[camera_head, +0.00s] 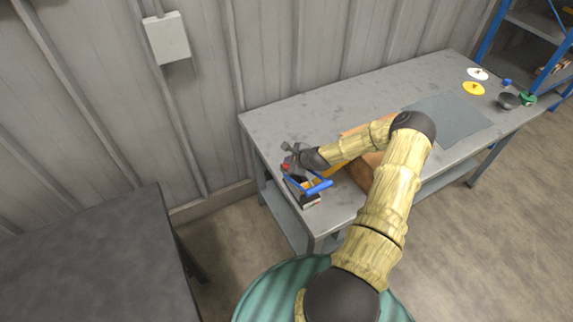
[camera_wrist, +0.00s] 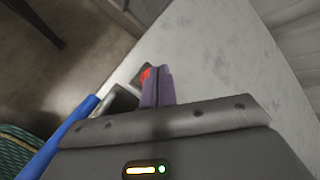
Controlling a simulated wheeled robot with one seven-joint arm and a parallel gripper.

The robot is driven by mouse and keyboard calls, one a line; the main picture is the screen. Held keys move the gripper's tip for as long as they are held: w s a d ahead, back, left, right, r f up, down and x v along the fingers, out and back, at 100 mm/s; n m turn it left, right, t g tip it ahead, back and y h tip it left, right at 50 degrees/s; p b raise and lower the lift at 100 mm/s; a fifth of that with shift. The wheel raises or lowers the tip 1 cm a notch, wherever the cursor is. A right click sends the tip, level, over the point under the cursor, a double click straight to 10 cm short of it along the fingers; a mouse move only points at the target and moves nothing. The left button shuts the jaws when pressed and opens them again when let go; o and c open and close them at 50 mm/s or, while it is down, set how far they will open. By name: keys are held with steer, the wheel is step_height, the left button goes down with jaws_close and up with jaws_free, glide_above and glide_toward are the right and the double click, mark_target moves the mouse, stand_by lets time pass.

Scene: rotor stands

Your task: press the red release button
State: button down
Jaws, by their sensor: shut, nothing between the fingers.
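The red release button (camera_head: 285,167) is a small red spot at the left end of the workbench, on a dark device with a blue handle (camera_head: 320,188). My gripper (camera_head: 293,160) is right at the button in the head view. In the wrist view, my gripper's two purple fingers (camera_wrist: 159,82) are shut together with nothing between them. The red button (camera_wrist: 146,73) shows just left of the fingertips and is partly hidden by them. I cannot tell whether the fingers touch it. The blue handle (camera_wrist: 75,120) is at the lower left of the wrist view.
The grey workbench (camera_head: 285,115) stands against the wall. A brown box (camera_head: 360,172) lies beneath my forearm. A grey-blue mat (camera_head: 455,118), a white disc (camera_head: 477,74), a yellow disc (camera_head: 473,89) and a dark bowl (camera_head: 508,101) are at the right. A dark table (camera_head: 90,250) stands at left.

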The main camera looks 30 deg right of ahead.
steer(key=shift+s+f+b, duration=0.15)
steer(key=shift+f+b, duration=0.3)
steer(key=shift+f, duration=0.2)
stand_by(0.6)
steer(key=shift+r, duration=0.1)
steer(key=shift+d+r+p, duration=0.15)
steer(key=shift+r+p, duration=0.35)
steer(key=shift+r, duration=0.25)
steer(key=shift+r, duration=0.15)
steer(key=shift+w+r+p, duration=0.2)
steer(key=shift+r+p, duration=1.5)
steer(key=shift+r, duration=0.8)
